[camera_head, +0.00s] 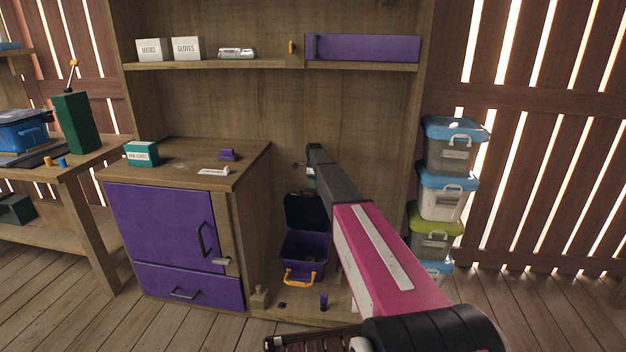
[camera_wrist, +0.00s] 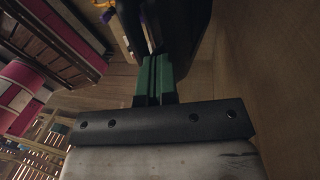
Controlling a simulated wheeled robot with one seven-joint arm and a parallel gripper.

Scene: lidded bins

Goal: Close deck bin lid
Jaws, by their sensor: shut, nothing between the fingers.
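The deck bin (camera_head: 306,246) is a purple box with an orange front handle, standing on the floor of the wooden alcove. Its black lid (camera_head: 304,212) is open and stands upright at the back of the box. In the wrist view, my gripper (camera_wrist: 157,62) has its green fingers together with nothing between them. A large dark shape, apparently the lid (camera_wrist: 188,30), is right by the fingertips; I cannot tell whether they touch. In the head view my arm reaches into the alcove above and behind the bin, and hides most of the gripper.
A purple cabinet (camera_head: 165,240) stands left of the bin. Stacked clear totes (camera_head: 447,150) stand to the right. A shelf (camera_head: 220,65) with boxes crosses above. The alcove's back panel (camera_head: 350,110) is close behind my arm. A small purple item (camera_head: 323,301) lies before the bin.

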